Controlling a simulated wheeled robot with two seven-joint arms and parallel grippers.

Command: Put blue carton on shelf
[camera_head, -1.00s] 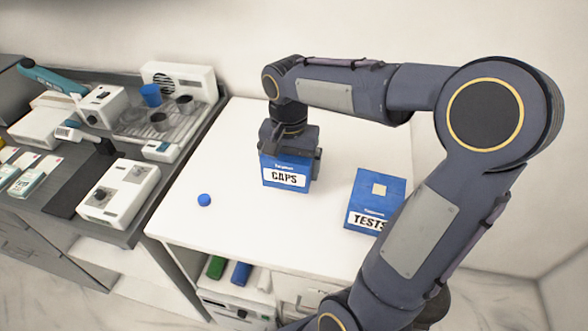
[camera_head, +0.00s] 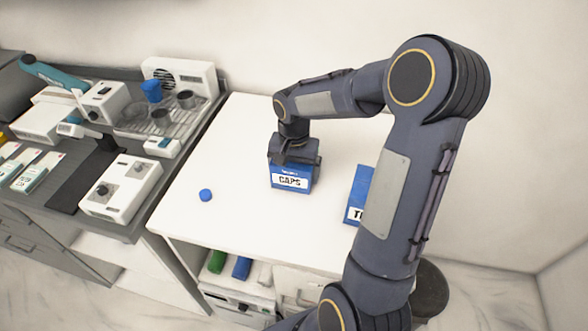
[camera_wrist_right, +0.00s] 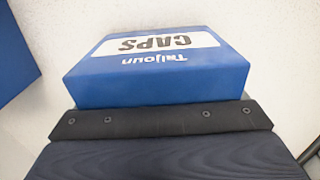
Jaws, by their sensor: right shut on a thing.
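My right gripper (camera_head: 294,150) reaches down from above and is shut on the blue carton labelled CAPS (camera_head: 291,179). The carton is upright on or just above the white table (camera_head: 235,150); I cannot tell which. In the right wrist view the CAPS carton (camera_wrist_right: 155,68) fills the middle, its label upside down, close against the gripper's dark body. A second blue carton, labelled TESTS (camera_head: 357,196), stands to the right, partly hidden by my right arm. Under the tabletop is an open shelf compartment (camera_head: 207,283). My left gripper is not in view.
A small blue ball (camera_head: 206,195) lies on the table at left. The shelf compartment holds a green item (camera_head: 217,261), a blue item (camera_head: 242,267) and a white device (camera_head: 240,306). A grey bench with instruments (camera_head: 120,187) stands at left. The tabletop between ball and carton is clear.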

